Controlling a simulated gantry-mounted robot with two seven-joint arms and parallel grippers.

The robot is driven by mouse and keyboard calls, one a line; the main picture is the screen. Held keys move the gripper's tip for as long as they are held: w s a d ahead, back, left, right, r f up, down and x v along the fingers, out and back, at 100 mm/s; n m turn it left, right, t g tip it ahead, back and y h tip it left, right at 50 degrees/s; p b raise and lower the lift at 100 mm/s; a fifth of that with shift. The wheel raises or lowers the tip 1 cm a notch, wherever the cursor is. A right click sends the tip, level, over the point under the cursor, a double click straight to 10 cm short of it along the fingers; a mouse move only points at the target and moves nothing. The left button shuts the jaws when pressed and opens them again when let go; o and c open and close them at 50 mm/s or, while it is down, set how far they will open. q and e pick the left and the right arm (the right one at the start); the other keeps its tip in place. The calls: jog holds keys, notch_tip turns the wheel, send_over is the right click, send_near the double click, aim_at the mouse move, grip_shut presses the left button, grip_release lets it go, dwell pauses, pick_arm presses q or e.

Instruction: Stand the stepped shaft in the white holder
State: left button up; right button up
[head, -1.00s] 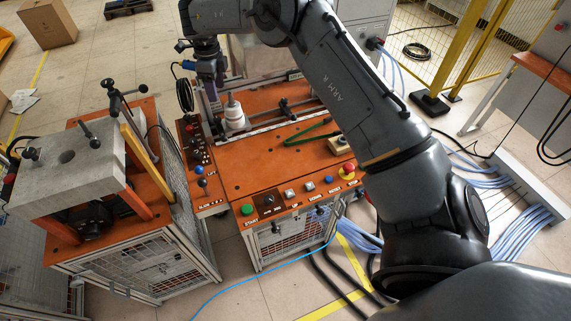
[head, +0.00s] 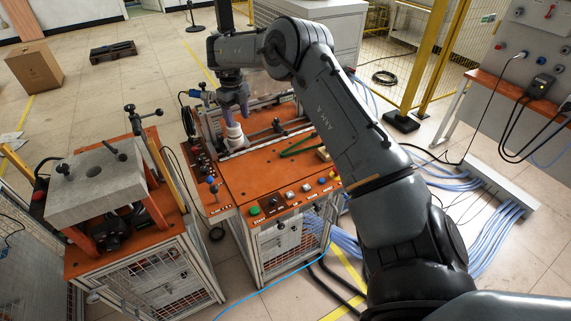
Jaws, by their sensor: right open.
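The white holder (head: 236,138) stands on the orange top of the machine, near its left back part. The pale grey stepped shaft (head: 230,117) appears to stand upright in it, its lower end hidden inside the holder. My right gripper (head: 235,104) points down at the shaft's upper end and overlaps it in the picture. Its jaws are open. I cannot tell whether a finger touches the shaft. My left gripper is out of the picture.
A green-handled tool (head: 298,146) lies on the orange top, right of the holder. Control buttons (head: 290,194) line its front edge. A press with a grey block (head: 97,182) stands at the left. A metal rail runs behind the holder.

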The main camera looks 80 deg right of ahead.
jog(key=s+d+f+m+p, duration=0.1)
jog(key=s+d+m+p, duration=0.1)
jog(key=s+m, duration=0.45)
jog(key=s+d+f+m+p, duration=0.1)
jog(key=s+d+m+p, duration=0.15)
jog(key=s+m, duration=0.4)
jog(key=s+a+f+m+p, duration=0.5)
jog(key=a+f+m, duration=0.1)
jog(key=a+f, duration=0.3)
jog(key=shift+s+a+f+m, duration=0.15)
jog(key=shift+a+f+m, duration=0.2)
jog(key=shift+f, duration=0.15)
